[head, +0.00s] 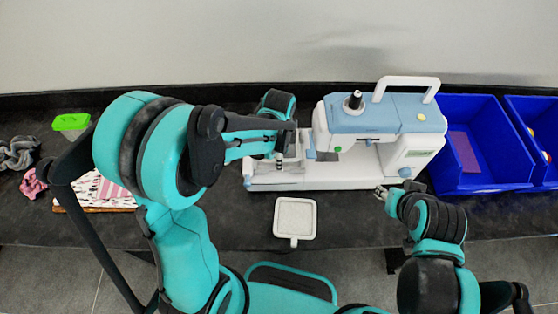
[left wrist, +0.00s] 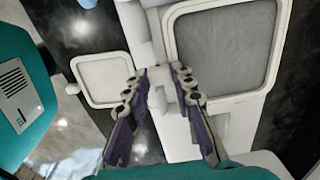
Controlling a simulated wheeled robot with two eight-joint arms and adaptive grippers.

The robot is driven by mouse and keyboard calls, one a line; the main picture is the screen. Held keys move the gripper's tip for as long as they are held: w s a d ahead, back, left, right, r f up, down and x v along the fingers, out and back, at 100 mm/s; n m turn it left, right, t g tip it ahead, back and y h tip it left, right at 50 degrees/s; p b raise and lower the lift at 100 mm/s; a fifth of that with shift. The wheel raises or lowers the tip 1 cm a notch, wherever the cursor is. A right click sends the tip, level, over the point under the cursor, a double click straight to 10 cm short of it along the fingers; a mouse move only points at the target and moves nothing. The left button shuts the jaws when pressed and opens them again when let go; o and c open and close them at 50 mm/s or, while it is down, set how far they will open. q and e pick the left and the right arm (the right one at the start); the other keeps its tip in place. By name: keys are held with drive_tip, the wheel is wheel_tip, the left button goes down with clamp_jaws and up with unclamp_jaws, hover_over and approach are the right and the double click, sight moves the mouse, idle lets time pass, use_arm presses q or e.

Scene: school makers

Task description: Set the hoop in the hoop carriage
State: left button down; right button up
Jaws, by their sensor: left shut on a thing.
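In the left wrist view a large square hoop (left wrist: 225,45), with a white frame and grey fabric, lies close under the camera. My left gripper (left wrist: 162,72) is shut on its white tab, at the hoop's left side. In the head view my left gripper (head: 279,157) is over the left part of the white and blue sewing machine (head: 375,115), and my arm hides much of the hoop. A white bar (left wrist: 142,32) runs beside the hoop in the left wrist view; I cannot tell whether hoop and carriage touch. My right gripper (head: 381,191) is open and empty, in front of the machine.
A smaller white square hoop (head: 295,236) lies on the dark table in front of the machine; it also shows in the left wrist view (left wrist: 105,80). Blue bins (head: 484,110) stand at the right. Folded cloth (head: 105,193), a green box (head: 71,122) and crumpled fabrics (head: 33,184) lie left.

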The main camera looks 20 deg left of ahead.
use_arm(q)
drive_tip(key=shift+f, duration=0.2)
drive_tip(key=c, duration=1.3)
unclamp_jaws()
